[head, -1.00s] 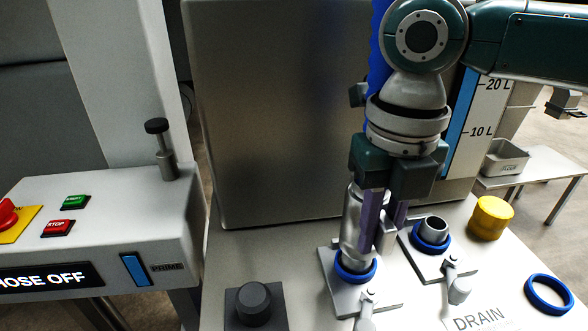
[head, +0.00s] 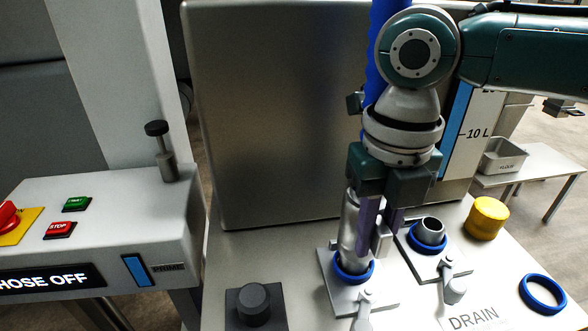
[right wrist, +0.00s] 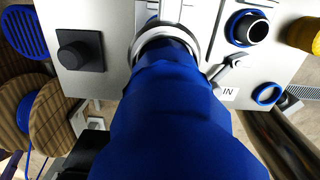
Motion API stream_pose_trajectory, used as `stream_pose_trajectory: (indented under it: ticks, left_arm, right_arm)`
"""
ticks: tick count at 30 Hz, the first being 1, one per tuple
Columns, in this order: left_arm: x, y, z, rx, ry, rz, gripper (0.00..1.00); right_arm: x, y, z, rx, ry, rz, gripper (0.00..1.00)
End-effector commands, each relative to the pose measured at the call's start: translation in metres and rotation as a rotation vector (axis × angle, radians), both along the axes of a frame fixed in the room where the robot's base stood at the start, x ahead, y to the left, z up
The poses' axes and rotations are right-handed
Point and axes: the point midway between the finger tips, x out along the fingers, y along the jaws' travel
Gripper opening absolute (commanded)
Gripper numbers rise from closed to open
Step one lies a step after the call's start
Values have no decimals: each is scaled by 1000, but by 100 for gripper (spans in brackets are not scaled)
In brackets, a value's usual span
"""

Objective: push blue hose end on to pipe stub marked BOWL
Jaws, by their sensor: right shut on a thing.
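The blue hose (head: 386,50) rises behind my right arm and fills the middle of the right wrist view (right wrist: 175,115). Its silver end (head: 350,222) is in my right gripper (head: 376,228), whose fingers are shut on it. The hose end stands nearly upright at a pipe stub with a blue ring (head: 354,270) on a square plate. It meets the ring in the picture; how far it sits on the stub is hidden. No BOWL mark is readable; a partly covered label (right wrist: 228,93) reads "IN". My left gripper is not in view.
Just right is another open stub (head: 431,230) with a blue ring and lever. A black knob (head: 254,304) stands left; a steel panel (head: 285,110) rises behind.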

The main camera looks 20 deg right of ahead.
Motion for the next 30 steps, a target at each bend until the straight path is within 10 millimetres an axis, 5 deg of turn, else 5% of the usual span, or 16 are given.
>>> stream_pose_trajectory:
  ticks: [30]
  left_arm:
    - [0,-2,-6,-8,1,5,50]
  right_arm:
    - [0,1,-14,1,-2,0,0]
